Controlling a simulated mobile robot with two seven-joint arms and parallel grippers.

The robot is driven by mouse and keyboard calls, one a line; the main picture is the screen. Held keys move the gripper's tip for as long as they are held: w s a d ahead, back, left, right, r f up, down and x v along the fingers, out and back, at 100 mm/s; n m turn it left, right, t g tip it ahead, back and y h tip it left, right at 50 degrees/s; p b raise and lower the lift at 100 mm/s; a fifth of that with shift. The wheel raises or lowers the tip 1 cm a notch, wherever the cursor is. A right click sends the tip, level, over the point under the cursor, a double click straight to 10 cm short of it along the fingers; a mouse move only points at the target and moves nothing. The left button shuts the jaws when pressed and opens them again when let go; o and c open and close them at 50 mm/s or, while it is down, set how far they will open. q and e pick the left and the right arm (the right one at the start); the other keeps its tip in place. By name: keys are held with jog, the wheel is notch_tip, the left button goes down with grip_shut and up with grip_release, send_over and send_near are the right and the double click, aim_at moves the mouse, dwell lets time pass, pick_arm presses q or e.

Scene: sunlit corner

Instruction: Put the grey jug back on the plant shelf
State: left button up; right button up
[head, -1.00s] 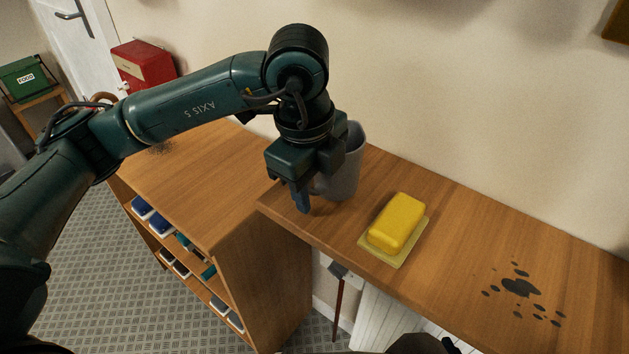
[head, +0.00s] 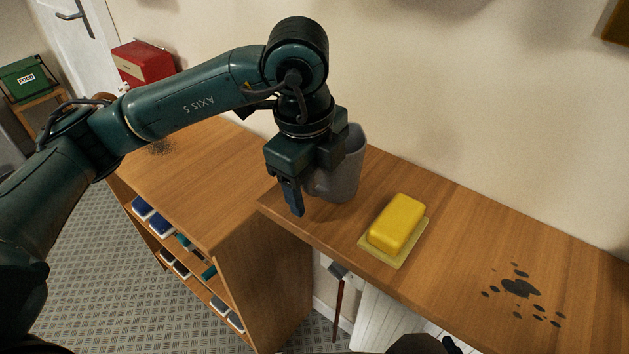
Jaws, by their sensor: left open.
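The grey jug (head: 347,178) stands upright on the wooden shelf top (head: 460,250), near its left end; my left gripper hides part of it. My left gripper (head: 304,203) points down at the jug's left side. Its jaws are open; one finger shows clearly left of the jug, and the other is hidden. I cannot tell whether the fingers touch the jug. No plant is in view, so I cannot tell which surface is the plant shelf. My right gripper is not in view.
A yellow block on a pale dish (head: 395,224) lies right of the jug. Dark spots (head: 521,288) mark the wood farther right. A lower wooden bookcase (head: 215,185) stands left, its top mostly clear. A red box (head: 143,65) stands behind. A wall runs along the back.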

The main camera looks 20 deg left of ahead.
pick_arm(q)
jog(key=r, duration=0.3)
jog(key=s+r, duration=0.1)
jog(key=r, duration=0.7)
jog(key=shift+s+a+r+p, duration=0.1)
jog(key=shift+s+a+p, duration=0.1)
jog(key=shift+a+p, duration=0.15)
